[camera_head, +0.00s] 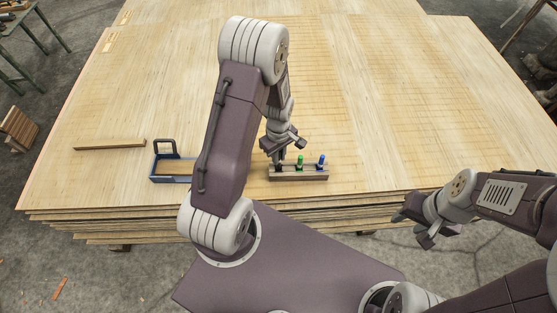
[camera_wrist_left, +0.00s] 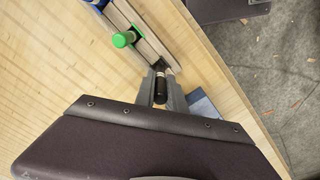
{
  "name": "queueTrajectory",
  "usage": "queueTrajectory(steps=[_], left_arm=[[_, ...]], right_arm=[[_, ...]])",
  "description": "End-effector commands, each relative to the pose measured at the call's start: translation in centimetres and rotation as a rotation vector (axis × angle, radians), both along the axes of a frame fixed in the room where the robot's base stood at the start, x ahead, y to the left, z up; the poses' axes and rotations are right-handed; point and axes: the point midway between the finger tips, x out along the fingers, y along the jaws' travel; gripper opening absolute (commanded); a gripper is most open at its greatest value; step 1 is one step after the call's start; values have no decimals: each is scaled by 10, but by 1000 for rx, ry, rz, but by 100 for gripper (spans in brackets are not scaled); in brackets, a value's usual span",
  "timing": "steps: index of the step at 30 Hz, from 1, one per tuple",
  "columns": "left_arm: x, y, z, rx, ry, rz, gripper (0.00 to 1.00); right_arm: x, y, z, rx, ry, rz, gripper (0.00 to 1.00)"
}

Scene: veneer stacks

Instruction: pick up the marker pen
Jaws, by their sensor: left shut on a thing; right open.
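A black marker pen (camera_wrist_left: 160,90) is between the fingers of my left gripper (camera_wrist_left: 160,80), which is shut on it. In the head view my left gripper (camera_head: 280,150) is at the left end of a wooden pen holder (camera_head: 300,175), and little of the black pen shows there. In the wrist view the pen's lower end is at the end slot of the holder (camera_wrist_left: 148,36); I cannot tell whether it is still seated. My right gripper (camera_head: 412,230) is open and empty, beyond the front edge of the veneer stack.
A green marker (camera_head: 299,162) and a blue marker (camera_head: 321,161) stand in the same holder. A wooden strip (camera_head: 110,145) lies further left. The veneer stack (camera_head: 400,100) is clear behind.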

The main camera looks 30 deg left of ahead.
Motion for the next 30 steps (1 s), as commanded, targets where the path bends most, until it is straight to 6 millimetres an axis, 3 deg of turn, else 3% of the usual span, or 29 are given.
queueTrajectory(steps=[9,15,21,30], left_arm=[[1,-70,47,0,-3,-9,0],[2,-105,68,-1,-2,-5,0],[1,-117,74,0,0,0,0],[9,-115,74,38,-22,-75,0]], right_arm=[[0,0,6,0,0,0,44],[0,0,8,0,0,0,44],[0,0,8,0,0,0,44],[0,0,8,0,0,0,44]])
